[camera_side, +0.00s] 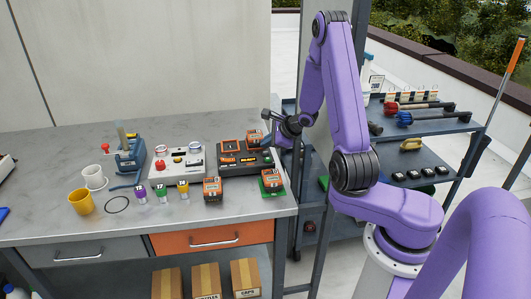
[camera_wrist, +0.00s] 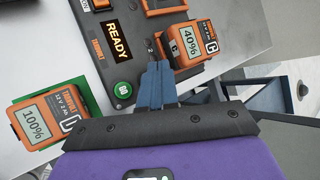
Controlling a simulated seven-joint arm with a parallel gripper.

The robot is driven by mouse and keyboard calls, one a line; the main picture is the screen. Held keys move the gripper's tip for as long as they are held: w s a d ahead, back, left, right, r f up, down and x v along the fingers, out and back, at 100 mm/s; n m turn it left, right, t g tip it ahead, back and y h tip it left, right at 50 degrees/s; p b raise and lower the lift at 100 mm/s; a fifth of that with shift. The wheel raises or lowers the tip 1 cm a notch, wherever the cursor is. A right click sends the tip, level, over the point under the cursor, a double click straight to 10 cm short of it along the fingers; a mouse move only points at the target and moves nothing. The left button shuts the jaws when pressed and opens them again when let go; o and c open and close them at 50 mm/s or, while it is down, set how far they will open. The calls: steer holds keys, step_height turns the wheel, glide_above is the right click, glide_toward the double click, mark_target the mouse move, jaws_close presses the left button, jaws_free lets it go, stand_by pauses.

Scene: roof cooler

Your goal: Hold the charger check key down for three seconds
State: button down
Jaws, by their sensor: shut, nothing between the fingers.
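The charger (camera_side: 238,170) is a dark box with orange bays on the workbench; in the wrist view its dark top (camera_wrist: 121,62) carries a display (camera_wrist: 117,41) reading READY. A round green button (camera_wrist: 123,88), apparently marked GO, sits below the display. I cannot tell which control is the check key. My gripper (camera_wrist: 152,68) is shut and empty, its tips over the charger's edge, right of the green button and beside a small dark marked part (camera_wrist: 150,47). Contact cannot be told. Battery C (camera_wrist: 189,43), showing 40%, sits in an orange bay near the tips.
Battery D (camera_wrist: 49,117), showing 100%, lies on a green pad left of the charger in the wrist view. Another orange battery (camera_side: 212,190) stands in front of the charger. A white control box (camera_side: 180,165), coloured jars and mugs stand left. A shelf cart (camera_side: 430,130) is behind my arm.

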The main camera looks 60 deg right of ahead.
mark_target(268, 155)
steer(key=shift+f, duration=0.1)
stand_by(0.3)
steer(key=shift+f, duration=0.35)
steer(key=shift+f, duration=0.4)
stand_by(0.7)
stand_by(4.2)
steer(key=shift+r, duration=0.85)
steer(key=shift+r, duration=2.5)
